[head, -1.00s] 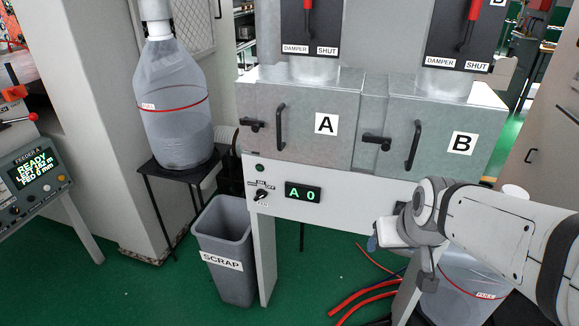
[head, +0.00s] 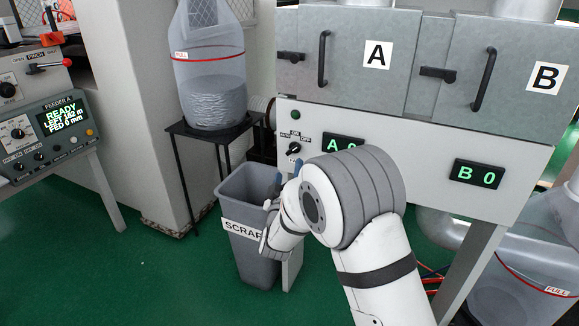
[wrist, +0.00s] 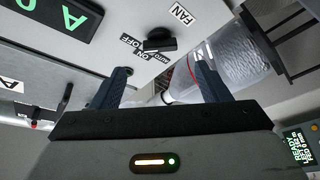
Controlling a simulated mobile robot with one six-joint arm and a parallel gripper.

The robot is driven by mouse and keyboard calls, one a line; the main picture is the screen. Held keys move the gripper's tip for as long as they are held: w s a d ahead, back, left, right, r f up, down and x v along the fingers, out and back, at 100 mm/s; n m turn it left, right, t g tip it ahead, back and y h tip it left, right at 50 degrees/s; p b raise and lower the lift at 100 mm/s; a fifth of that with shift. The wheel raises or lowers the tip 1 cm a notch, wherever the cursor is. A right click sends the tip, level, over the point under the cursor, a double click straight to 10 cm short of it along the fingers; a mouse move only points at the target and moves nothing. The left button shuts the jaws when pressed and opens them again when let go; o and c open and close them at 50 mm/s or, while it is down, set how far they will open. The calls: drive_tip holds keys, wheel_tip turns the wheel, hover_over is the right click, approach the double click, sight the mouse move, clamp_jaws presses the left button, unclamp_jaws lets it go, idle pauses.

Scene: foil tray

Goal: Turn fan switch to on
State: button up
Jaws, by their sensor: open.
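The fan switch (head: 294,149) is a black rotary knob on the white panel, with AUTO, ON and OFF labels around it. In the wrist view the knob (wrist: 160,41) shows upside down beside its FAN label. I cannot tell for sure which label it points at. My gripper (head: 287,174) is just below the knob in the head view. In the wrist view my gripper (wrist: 160,70) has its two blue-grey fingers spread apart, with nothing between them. The knob lies beyond the fingertips, roughly between them, and they look apart from it.
The grey SCRAP bin (head: 250,205) stands below and left of the panel. Metal boxes A and B (head: 345,70) sit above it. My arm partly hides the A 0 display (head: 340,143). A clear bag (head: 212,95) stands on a black stand at left.

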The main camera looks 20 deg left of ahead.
sight(291, 151)
drive_tip(key=b+x, duration=0.1)
drive_tip(key=x, duration=0.6)
drive_tip(key=shift+w+a+r, duration=0.1)
drive_tip(key=shift+w, duration=0.15)
drive_tip(key=c, duration=0.9)
drive_tip(key=shift+a, duration=0.15)
drive_tip(key=shift+c, duration=0.5)
